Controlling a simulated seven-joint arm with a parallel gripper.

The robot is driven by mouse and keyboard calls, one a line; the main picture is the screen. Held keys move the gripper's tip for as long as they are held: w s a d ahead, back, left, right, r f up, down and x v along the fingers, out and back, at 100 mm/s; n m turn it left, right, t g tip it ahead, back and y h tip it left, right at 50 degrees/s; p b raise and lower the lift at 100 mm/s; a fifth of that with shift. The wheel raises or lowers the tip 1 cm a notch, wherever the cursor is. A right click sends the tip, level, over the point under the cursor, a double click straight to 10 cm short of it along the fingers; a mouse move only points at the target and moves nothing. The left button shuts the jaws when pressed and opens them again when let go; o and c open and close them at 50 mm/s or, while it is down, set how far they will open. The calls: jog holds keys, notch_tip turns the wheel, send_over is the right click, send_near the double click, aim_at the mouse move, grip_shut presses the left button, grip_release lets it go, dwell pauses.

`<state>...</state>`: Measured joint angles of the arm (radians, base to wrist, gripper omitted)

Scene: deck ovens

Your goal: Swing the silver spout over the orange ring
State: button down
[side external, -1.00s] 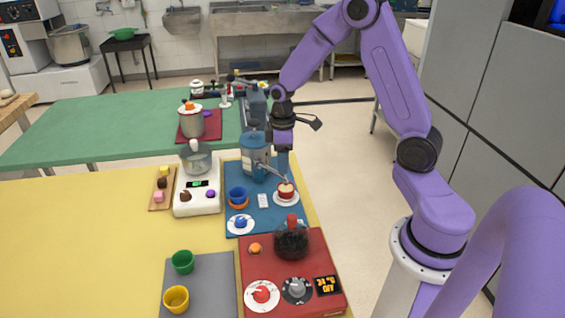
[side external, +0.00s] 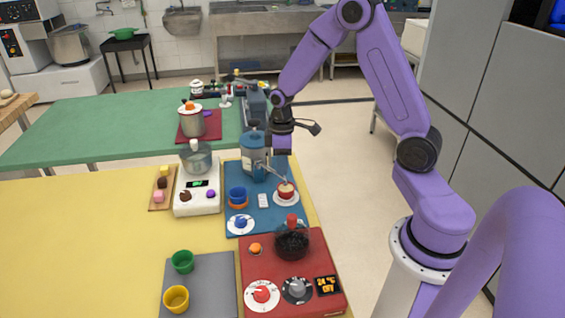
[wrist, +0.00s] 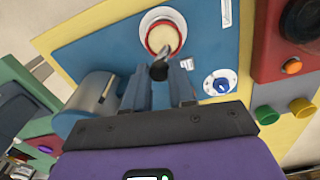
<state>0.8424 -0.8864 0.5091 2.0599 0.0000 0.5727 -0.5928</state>
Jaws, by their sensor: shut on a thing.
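The silver spout (side external: 271,175) sticks out from the blue-and-silver canister (side external: 254,158) on the blue mat. Its tip is over the red cup on the white saucer (side external: 286,199), to the right of the orange ring. The orange ring (side external: 239,206) lies around the foot of the blue cup, left of the spout; I cannot make it out in the wrist view. My gripper (side external: 284,178) is beside the canister, shut on the spout. In the wrist view my gripper (wrist: 160,78) has the spout's dark end (wrist: 159,71) between its fingers, near the red-rimmed cup (wrist: 163,39).
A small white card (side external: 263,201) and a blue dial (side external: 241,223) are on the mat. A white scale (side external: 183,207) stands left. The red station (side external: 318,253) with a dark round jar (side external: 291,241) is in front. Bare floor lies to the right.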

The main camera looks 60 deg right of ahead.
jog(key=w+a+m, duration=0.2)
jog(key=m, duration=0.2)
jog(key=w+a+m, duration=0.2)
jog(key=a+m, duration=0.1)
jog(key=m, duration=0.1)
jog(key=w+a+m, duration=0.3)
jog(key=m, duration=0.1)
jog(key=shift+a+m, duration=0.1)
jog(key=shift+m, duration=0.2)
jog(key=shift+w+a+m, duration=0.15)
jog(key=shift+w+m, duration=0.85)
jog(key=shift+m, duration=0.2)
jog(key=c, duration=0.9)
grip_release()
jog(key=shift+c, duration=0.2)
